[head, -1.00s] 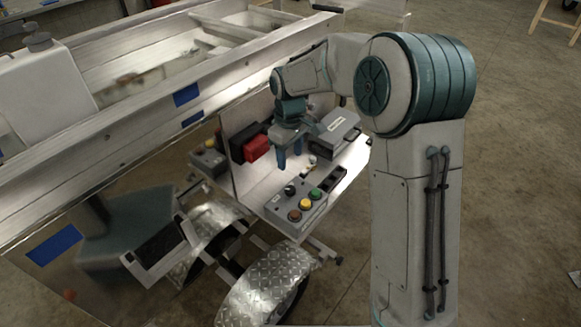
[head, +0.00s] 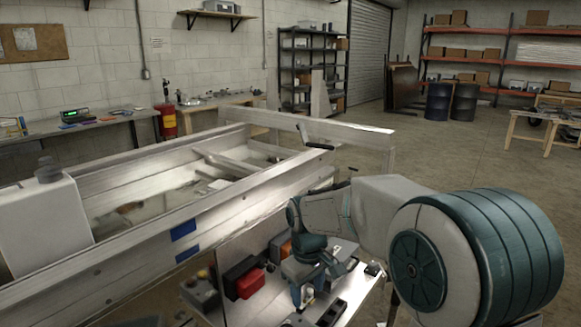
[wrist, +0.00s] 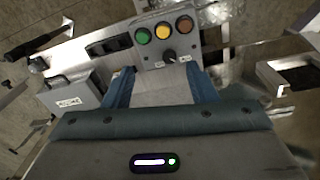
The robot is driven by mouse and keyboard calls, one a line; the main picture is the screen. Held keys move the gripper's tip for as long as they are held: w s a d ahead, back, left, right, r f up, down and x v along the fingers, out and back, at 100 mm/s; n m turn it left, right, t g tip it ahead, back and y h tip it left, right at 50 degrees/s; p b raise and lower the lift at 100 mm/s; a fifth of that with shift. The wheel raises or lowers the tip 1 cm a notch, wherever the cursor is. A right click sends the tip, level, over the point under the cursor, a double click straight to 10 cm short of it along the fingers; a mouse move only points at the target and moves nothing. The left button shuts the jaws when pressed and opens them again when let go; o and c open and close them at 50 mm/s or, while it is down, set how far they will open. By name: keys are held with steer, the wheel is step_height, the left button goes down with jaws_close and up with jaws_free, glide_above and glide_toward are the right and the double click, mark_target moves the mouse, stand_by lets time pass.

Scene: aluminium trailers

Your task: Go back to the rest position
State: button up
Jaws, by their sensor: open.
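My gripper (head: 311,293) hangs from my arm over the panel on the side of the aluminium trailer (head: 200,218). In the wrist view its two blue fingers (wrist: 160,88) are spread apart with nothing between them. Beyond the fingertips is a grey control box (wrist: 165,38) with green, yellow and orange buttons and a black knob. In the head view that box is mostly cut off by the lower edge. My arm fills the lower right of the head view.
A red box (head: 250,283) is left of my gripper on the panel. A grey labelled box (wrist: 70,93) is left of the fingers in the wrist view. A white tank (head: 42,225) stands in the trailer. Open floor (head: 440,150) lies to the right, before shelves and drums (head: 452,104).

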steer(key=s+d+r+m+t, duration=0.1)
steer(key=s+d+m, duration=0.3)
steer(key=s, duration=0.6)
steer(key=s+d+r+m+t, duration=0.1)
steer(key=s+d+r+m, duration=0.1)
steer(key=s+d+m, duration=0.2)
steer(key=s+d, duration=0.3)
steer(key=s, duration=0.3)
steer(key=shift+s, duration=0.15)
